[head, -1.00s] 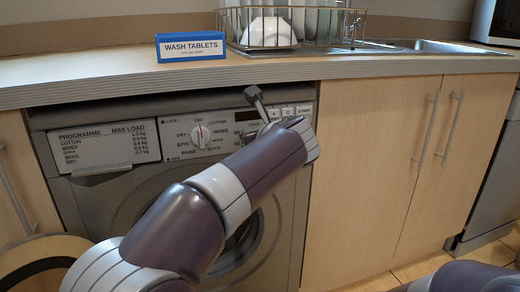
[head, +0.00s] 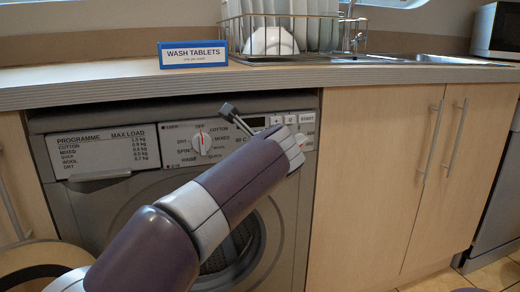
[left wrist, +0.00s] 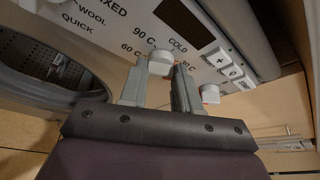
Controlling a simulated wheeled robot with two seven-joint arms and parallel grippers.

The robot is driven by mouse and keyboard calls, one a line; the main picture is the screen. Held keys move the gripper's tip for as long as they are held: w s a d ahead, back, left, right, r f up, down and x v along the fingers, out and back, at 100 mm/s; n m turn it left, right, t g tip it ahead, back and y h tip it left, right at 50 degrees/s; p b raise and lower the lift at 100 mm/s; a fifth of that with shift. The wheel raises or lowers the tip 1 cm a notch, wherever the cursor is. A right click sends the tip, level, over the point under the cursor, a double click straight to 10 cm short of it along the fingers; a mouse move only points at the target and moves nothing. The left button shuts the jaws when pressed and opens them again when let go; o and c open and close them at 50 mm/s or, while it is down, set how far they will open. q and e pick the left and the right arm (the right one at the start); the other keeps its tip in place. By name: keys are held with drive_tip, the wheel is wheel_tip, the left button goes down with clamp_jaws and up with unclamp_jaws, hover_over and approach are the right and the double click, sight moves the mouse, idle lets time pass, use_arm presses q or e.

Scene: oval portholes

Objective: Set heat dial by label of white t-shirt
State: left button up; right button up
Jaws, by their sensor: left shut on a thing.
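The washing machine's heat dial (left wrist: 160,64) is a white knob on the grey panel, ringed by the labels COLD, 90 C, 60 C and a partly covered one. In the left wrist view my left gripper (left wrist: 158,84) has its fingers on both sides of this knob and is shut on it. Which label the knob points to cannot be made out. In the head view my left forearm and hand hide the heat dial. The programme dial (head: 201,139) is in plain view. No white t-shirt or its label is in view. My right gripper is not in view.
A programme and load chart (head: 104,150) is on the machine's left front. A WASH TABLETS box (head: 193,54) stands on the worktop above. Panel buttons (left wrist: 222,58) and another white knob (left wrist: 210,94) lie close to my left gripper.

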use_arm(q)
drive_tip(key=shift+f, duration=0.1)
drive_tip(key=o, duration=1.1)
drive_tip(key=shift+c, duration=0.2)
drive_tip(key=p+v, duration=0.4)
drive_tip(key=v, duration=0.8)
drive_tip(key=shift+s+r, duration=0.25)
drive_tip(key=shift+s, duration=0.05)
drive_tip(key=shift+d, duration=0.15)
